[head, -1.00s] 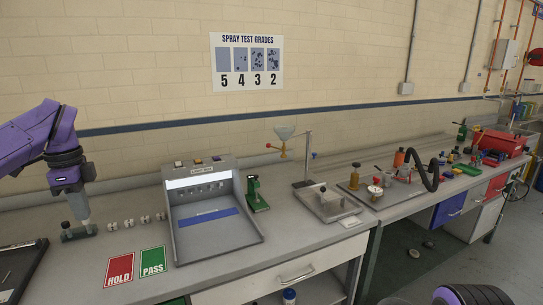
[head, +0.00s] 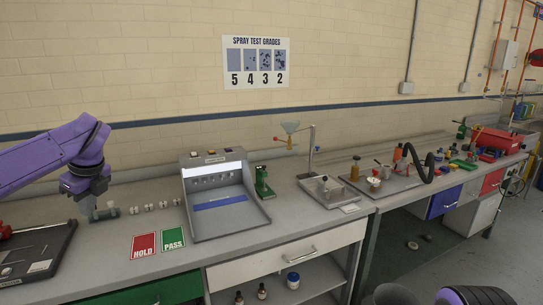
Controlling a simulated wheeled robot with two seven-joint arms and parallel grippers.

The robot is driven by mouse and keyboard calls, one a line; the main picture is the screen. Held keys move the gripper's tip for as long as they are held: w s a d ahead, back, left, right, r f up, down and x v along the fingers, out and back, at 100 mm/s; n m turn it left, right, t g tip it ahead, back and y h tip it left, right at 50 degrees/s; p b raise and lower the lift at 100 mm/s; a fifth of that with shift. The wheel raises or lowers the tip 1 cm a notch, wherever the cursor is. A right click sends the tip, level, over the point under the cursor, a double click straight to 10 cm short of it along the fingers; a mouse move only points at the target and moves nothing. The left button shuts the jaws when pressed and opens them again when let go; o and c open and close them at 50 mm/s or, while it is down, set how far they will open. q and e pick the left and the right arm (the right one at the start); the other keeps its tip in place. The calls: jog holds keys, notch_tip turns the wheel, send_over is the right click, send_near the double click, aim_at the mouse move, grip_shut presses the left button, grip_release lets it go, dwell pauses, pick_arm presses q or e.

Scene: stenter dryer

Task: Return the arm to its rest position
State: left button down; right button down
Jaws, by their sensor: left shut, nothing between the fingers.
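My left arm is purple and comes in from the left in the head view. Its left gripper (head: 86,207) points down over the back left of the bench (head: 120,262), near a small dark block with a pale top (head: 104,213). The gripper is shut with nothing in it. Whether its tips touch the block cannot be told. My right gripper is not in view.
A black tray (head: 62,238) lies at the left. Red HOLD (head: 144,245) and green PASS (head: 173,238) cards lie in front of a lit grey light box (head: 217,170). Small white pieces (head: 150,207) stand in a row beside the block. A funnel stand (head: 311,150) is further right.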

pick_arm(q)
jog(key=w+d+f+m+t+y+b, duration=0.1)
jog(key=w+d+f+m+t+y, duration=0.3)
jog(key=f+m, duration=0.75)
jog(key=s+d+f+m+t+y+b, duration=0.1)
jog(key=d+f+m+t+y, duration=0.15)
jog(key=d+f+m, duration=0.65)
jog(key=s+d+f+m+t+h, duration=0.25)
jog(key=s+f+m, duration=0.25)
jog(key=f+m, duration=0.65)
jog(key=s+d+f+m+g+h+b, duration=0.2)
jog(key=s+d+f+m+g+h, duration=0.15)
jog(key=s+f+m, duration=0.75)
jog(key=s+f+m+g, duration=0.1)
jog(key=s+f, duration=0.2)
jog(key=s, duration=0.4)
jog(key=s+f+m+g+h, duration=0.1)
jog(key=s+f, duration=0.2)
jog(key=s, duration=0.4)
jog(key=s+f+m+g+b, duration=0.1)
jog(key=s+f, duration=0.2)
jog(key=s, duration=0.5)
jog(key=shift+a, duration=0.35)
jog(key=shift+w+g+h, duration=0.1)
jog(key=shift+g+h, duration=0.15)
